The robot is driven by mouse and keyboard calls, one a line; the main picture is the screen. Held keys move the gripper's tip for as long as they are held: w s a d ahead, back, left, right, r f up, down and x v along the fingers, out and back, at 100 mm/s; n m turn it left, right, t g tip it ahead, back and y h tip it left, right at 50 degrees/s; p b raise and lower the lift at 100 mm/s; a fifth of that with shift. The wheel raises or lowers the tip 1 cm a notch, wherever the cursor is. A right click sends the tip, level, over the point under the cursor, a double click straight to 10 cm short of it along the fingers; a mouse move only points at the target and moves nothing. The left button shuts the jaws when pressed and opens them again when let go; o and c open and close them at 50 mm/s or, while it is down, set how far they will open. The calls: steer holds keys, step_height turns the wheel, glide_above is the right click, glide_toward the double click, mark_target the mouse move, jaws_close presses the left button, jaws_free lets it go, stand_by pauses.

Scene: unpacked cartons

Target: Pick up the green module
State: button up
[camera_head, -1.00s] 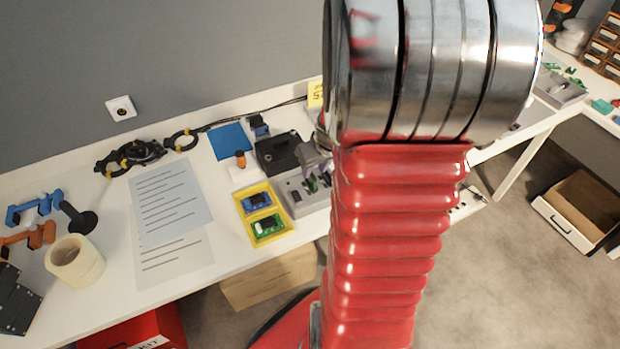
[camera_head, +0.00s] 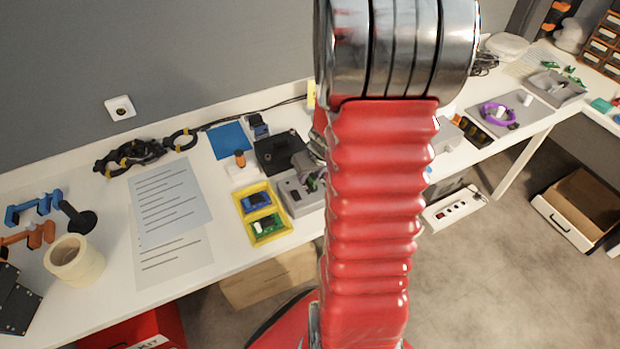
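A green module (camera_head: 268,226) with a white part on it lies in the front compartment of a yellow two-compartment tray (camera_head: 282,233). A blue module (camera_head: 257,201) lies in the rear compartment. Just right of the tray is a grey fixture (camera_head: 291,196), partly hidden by my red arm. Something small and green (camera_head: 313,183) shows at this fixture; I cannot tell what it is. A bit of my gripper (camera_head: 307,163) seems to show over the fixture, at the left edge of my arm. Its fingertips are mostly hidden, so its opening and any hold are unclear.
A black box (camera_head: 279,151) and a blue mat (camera_head: 230,141) lie behind the tray. Papers (camera_head: 170,200), a tape roll (camera_head: 75,261) and orange and blue brackets are at left. A purple ring (camera_head: 497,113) lies on a grey plate at right. My arm hides the bench's middle.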

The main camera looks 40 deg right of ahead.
steer(key=shift+c, duration=0.3)
jaws_close()
stand_by(0.4)
